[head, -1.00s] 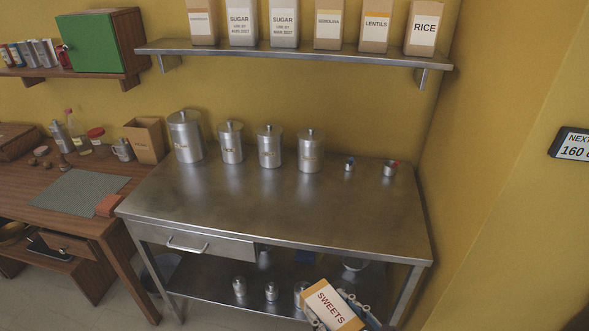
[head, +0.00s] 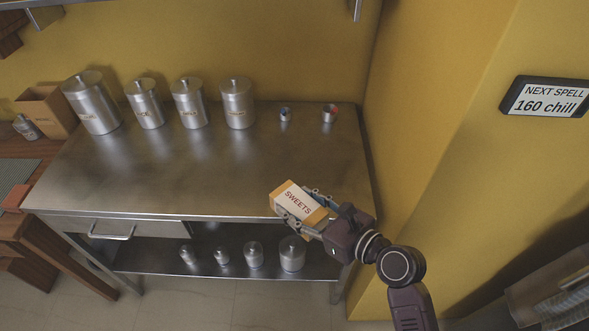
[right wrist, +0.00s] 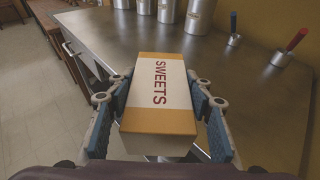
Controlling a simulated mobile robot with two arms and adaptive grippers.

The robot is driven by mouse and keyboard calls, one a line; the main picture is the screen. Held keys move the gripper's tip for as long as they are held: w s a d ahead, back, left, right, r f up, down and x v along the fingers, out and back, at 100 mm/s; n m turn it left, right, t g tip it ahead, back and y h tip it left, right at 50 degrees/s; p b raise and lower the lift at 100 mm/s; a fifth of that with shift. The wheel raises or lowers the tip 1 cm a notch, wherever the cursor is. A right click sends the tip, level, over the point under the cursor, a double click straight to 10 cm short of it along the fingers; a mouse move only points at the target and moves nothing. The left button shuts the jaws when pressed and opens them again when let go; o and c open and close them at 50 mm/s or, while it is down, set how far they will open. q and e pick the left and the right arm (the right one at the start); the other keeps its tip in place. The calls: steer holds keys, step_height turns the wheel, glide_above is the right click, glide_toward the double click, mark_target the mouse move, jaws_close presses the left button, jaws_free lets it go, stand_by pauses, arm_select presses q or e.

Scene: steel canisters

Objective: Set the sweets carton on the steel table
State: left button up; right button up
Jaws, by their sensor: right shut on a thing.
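The sweets carton (head: 297,201) is an orange and white box lettered SWEETS. My right gripper (head: 305,208) is shut on it and holds it at the front right edge of the steel table (head: 190,175). In the right wrist view the carton (right wrist: 160,88) sits between the two blue-padded fingers (right wrist: 162,115), with the table top (right wrist: 240,90) behind and beneath it. I cannot tell whether the carton touches the table. My left gripper is not in view.
Several steel canisters (head: 238,104) stand in a row at the table's back left. Two small metal cups (head: 285,115) (head: 330,115) stand at the back right. More canisters (head: 292,254) stand on the lower shelf. The table's middle and front are bare. A yellow wall bounds the right.

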steer(key=w, duration=0.6)
steer(key=shift+w+r, duration=0.1)
steer(key=shift+w, duration=0.25)
steer(key=w, duration=0.4)
steer(key=shift+w, duration=0.85)
steer(key=shift+f, duration=0.5)
steer(key=shift+f+b, duration=0.4)
steer(key=shift+f, duration=0.95)
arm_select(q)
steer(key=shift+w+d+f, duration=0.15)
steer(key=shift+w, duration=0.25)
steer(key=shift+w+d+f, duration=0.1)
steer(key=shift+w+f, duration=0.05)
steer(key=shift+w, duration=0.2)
